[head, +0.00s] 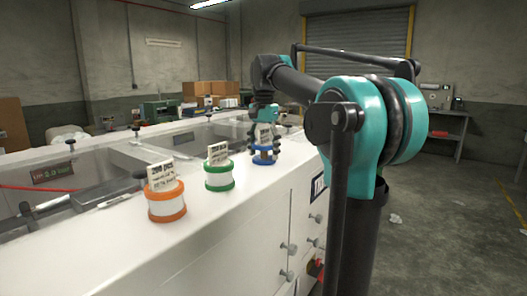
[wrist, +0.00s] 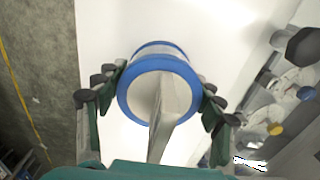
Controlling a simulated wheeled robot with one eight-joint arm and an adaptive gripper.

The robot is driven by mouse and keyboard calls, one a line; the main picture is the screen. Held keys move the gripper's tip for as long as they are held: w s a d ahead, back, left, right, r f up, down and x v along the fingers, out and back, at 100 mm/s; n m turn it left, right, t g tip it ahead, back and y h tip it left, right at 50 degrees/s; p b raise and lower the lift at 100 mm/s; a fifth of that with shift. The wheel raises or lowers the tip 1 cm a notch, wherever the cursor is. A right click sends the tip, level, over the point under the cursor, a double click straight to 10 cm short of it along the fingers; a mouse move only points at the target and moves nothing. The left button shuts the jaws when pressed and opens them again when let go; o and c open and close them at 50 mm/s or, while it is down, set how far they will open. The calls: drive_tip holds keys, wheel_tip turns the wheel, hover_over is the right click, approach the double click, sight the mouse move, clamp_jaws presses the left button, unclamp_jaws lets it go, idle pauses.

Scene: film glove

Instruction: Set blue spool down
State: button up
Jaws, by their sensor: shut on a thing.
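The blue spool (head: 264,159) has blue rims and a pale card standing up from its top. It is at the white counter's surface, right of the other spools; in the head view I cannot tell whether its base touches the counter. My gripper (head: 264,140) is above and around it, fingers pointing down. In the wrist view the blue spool (wrist: 158,83) fills the middle, with my gripper's fingers (wrist: 158,105) on both sides of it, shut on it. The card hides part of the spool's top.
A green-rimmed spool (head: 219,178) and an orange-rimmed spool (head: 166,205) stand in a row on the white counter (head: 235,215), each with a card. Recessed basins (head: 100,190) lie behind them. The counter's front edge with knobs (head: 291,248) is close to the blue spool.

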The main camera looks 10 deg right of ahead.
sight(264, 129)
drive_tip(key=o, duration=1.4)
drive_tip(key=shift+f, duration=0.1)
wheel_tip(264, 129, up, 12)
drive_tip(key=shift+r, duration=0.15)
